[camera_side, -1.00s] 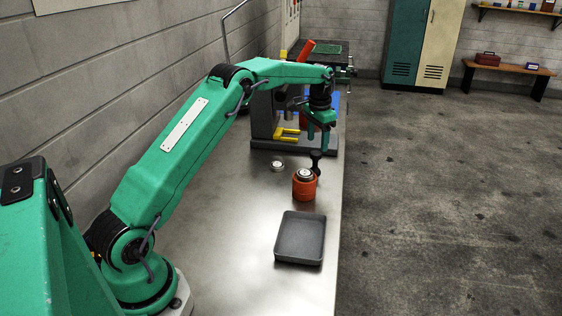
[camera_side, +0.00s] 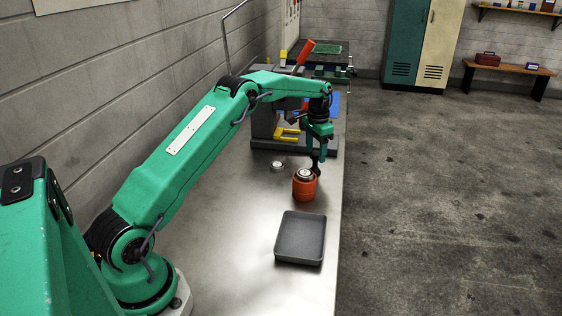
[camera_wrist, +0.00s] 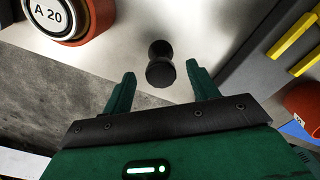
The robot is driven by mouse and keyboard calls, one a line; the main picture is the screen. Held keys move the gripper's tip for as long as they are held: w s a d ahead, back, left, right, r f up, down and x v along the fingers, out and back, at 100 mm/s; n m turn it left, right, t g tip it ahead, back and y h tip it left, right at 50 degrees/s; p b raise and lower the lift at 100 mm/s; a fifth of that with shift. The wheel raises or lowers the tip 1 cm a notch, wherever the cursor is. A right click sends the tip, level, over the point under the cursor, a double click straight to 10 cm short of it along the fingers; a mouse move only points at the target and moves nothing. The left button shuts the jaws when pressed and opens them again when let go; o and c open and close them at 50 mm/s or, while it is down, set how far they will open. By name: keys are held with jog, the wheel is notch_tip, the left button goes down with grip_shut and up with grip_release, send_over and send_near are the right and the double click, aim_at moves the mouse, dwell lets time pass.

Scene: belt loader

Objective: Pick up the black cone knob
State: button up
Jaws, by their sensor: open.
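The black cone knob (camera_wrist: 160,66) stands on the metal bench in the wrist view, just beyond and between the tips of my gripper (camera_wrist: 158,82). Its wide dark end faces the camera. The jaws are open with a gap on each side of the knob, and I see no contact. In the side view my gripper (camera_side: 318,157) points down over the knob (camera_side: 316,162), which is mostly hidden behind the fingers and the orange cup.
An orange cup (camera_side: 304,189) holding a silver disc marked "A 20" stands close beside the knob. A grey tray (camera_side: 300,261) lies in front. A small silver disc (camera_side: 277,165) is to the left. A grey press with yellow parts (camera_side: 287,133) stands behind. The bench's right edge is near.

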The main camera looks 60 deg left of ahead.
aim_at(315, 161)
jog(key=shift+f, duration=2.6)
jog(key=c, duration=1.1)
jog(key=shift+r, duration=0.1)
jog(key=shift+r, duration=0.65)
notch_tip(315, 161, up, 3)
jog(key=s+d+r, duration=0.2)
jog(key=d+r, duration=0.4)
jog(key=d, duration=0.5)
jog(key=shift+s+d+r, duration=0.15)
jog(key=shift+s+r, duration=0.05)
jog(key=shift+r, duration=0.1)
